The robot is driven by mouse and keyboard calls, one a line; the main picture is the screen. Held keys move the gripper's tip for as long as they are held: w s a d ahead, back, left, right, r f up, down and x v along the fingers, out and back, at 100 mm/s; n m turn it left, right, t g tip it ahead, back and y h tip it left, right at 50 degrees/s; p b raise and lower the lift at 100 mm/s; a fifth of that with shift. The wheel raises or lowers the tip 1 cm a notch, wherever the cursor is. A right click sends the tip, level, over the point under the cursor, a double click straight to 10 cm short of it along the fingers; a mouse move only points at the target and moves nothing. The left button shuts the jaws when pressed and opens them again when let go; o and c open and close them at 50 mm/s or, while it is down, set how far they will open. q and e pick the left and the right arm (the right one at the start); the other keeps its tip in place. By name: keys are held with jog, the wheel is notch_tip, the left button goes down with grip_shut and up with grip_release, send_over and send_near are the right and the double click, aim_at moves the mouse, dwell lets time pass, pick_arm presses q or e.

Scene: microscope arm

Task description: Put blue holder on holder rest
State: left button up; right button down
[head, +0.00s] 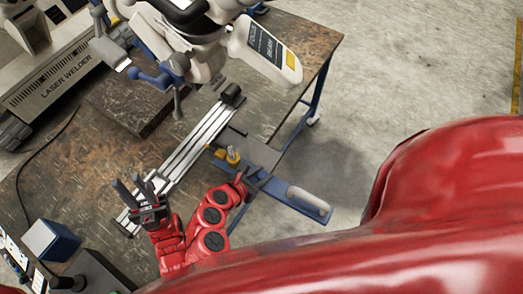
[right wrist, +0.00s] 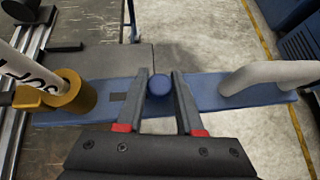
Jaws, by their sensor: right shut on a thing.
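The blue holder (head: 317,208) is a flat blue bar with a white handle at one end; it lies across the right wrist view (right wrist: 213,92). Its round blue knob (right wrist: 158,83) sits between the fingers of my right gripper (right wrist: 160,80), which is shut on it. In the head view my right gripper (head: 250,180) is at the bar, near the table's right edge, and the handle end reaches past that edge. My left gripper (head: 135,184) is empty and open, near the rail's lower end. I cannot clearly identify the holder rest.
A silver rail (head: 180,160) crosses the table, with a dark grey plate (head: 258,153) beside it. A yellow cylinder (right wrist: 68,92) stands at the bar's left part. A blue-and-white box (head: 50,240) stands front left.

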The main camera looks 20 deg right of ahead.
jog(key=w+d+b, duration=0.1)
jog(key=w, duration=0.2)
jog(key=w+d+b, duration=0.1)
jog(key=w, duration=0.2)
jog(key=w+f+b, duration=0.1)
jog(key=w, duration=0.2)
jog(key=shift+w+d+f+b, duration=0.1)
jog(key=shift+w+d+b, duration=0.2)
jog(key=shift+d+b, duration=0.1)
jog(key=shift+w+d, duration=0.15)
jog(key=shift+w, duration=0.3)
jog(key=shift+w+d+b, duration=0.2)
jog(key=shift+w+b, duration=0.15)
jog(key=shift+w, duration=0.15)
notch_tip(320, 180, down, 3)
jog(key=shift+s+f, duration=0.1)
jog(key=shift+f, duration=0.1)
jog(key=c, duration=0.5)
grip_release()
jog(key=shift+a, duration=0.1)
jog(key=shift+c, duration=0.2)
